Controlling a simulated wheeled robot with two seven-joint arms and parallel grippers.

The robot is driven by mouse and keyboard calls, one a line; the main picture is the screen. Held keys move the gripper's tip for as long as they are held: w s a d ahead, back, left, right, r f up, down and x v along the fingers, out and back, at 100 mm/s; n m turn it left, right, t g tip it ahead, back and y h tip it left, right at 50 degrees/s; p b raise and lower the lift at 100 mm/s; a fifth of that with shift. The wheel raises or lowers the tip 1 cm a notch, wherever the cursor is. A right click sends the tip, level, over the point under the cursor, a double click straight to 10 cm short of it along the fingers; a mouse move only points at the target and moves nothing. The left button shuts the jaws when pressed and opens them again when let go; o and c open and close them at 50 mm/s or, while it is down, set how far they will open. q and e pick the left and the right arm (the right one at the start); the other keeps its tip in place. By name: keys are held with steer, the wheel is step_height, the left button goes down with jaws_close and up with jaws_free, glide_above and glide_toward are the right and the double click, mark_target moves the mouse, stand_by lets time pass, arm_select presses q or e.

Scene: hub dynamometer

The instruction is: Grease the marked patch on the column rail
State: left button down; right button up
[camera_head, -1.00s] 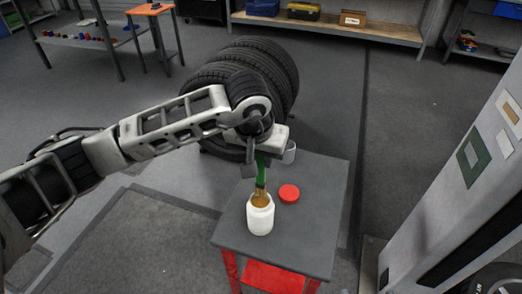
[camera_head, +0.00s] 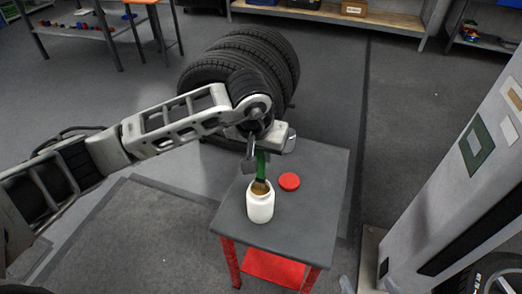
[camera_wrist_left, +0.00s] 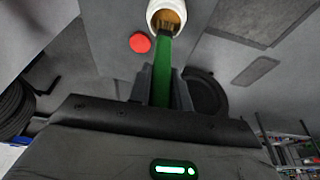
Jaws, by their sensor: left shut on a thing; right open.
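My left gripper (camera_head: 256,150) is shut on the green handle of a brush (camera_head: 261,166), held upright above the small table. The brush's tan bristles reach into the mouth of a white jar (camera_head: 260,207). In the left wrist view the brush handle (camera_wrist_left: 161,75) runs between the fingers to the jar (camera_wrist_left: 166,10), which has brown contents. A red lid (camera_head: 289,181) lies on the table behind the jar. A green square frame (camera_head: 476,145) marks a patch on the grey column (camera_head: 440,185) at the right, apart from the brush. My right gripper is not in view.
The jar stands on a dark grey table top (camera_head: 310,215) with red legs. Tires (camera_head: 250,60) stand behind the table. Floor shows between table and column.

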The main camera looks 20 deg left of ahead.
arm_select(q)
steer(key=shift+f+b, duration=0.6)
steer(key=shift+b, duration=0.2)
stand_by(1.9)
steer(key=shift+r+p, duration=1.75)
steer(key=shift+r, duration=1.8)
